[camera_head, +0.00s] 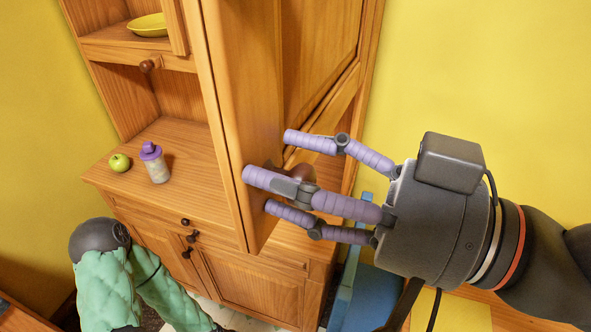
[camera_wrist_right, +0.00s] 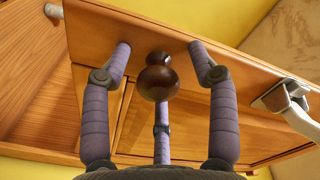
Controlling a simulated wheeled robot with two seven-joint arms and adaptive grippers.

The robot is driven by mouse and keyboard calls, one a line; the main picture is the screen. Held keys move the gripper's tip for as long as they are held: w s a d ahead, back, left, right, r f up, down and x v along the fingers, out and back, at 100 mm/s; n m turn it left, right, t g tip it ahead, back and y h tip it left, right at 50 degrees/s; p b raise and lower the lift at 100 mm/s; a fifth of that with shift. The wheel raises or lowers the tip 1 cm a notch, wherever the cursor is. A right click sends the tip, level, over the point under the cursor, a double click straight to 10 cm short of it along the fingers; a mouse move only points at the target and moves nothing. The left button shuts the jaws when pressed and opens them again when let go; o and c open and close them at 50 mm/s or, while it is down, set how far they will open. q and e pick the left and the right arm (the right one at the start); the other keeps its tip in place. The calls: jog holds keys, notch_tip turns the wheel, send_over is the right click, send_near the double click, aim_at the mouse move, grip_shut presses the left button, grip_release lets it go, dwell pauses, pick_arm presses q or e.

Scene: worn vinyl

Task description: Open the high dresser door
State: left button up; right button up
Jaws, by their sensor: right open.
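The high door (camera_head: 254,70) of the wooden dresser (camera_head: 185,206) is a tall framed panel at the right of its upper part. It appears to stand out from the cabinet, its lower corner over the counter; I cannot tell the exact angle. Its dark round knob (camera_head: 303,173) is partly hidden by my fingers. My right gripper (camera_head: 272,173) is open, with purple fingers spread around the knob. In the right wrist view the knob (camera_wrist_right: 158,80) sits between the fingers, with a gap to the two side fingers. My left gripper is out of view.
A green apple (camera_head: 119,163) and a purple-lidded shaker (camera_head: 154,163) stand on the counter. A yellow plate (camera_head: 149,25) lies on the upper shelf. Lower drawers and doors have dark knobs. A blue chair-like thing (camera_head: 366,290) stands below my right gripper.

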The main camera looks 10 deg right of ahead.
jog(key=v, duration=1.2)
jog(key=shift+w, duration=0.1)
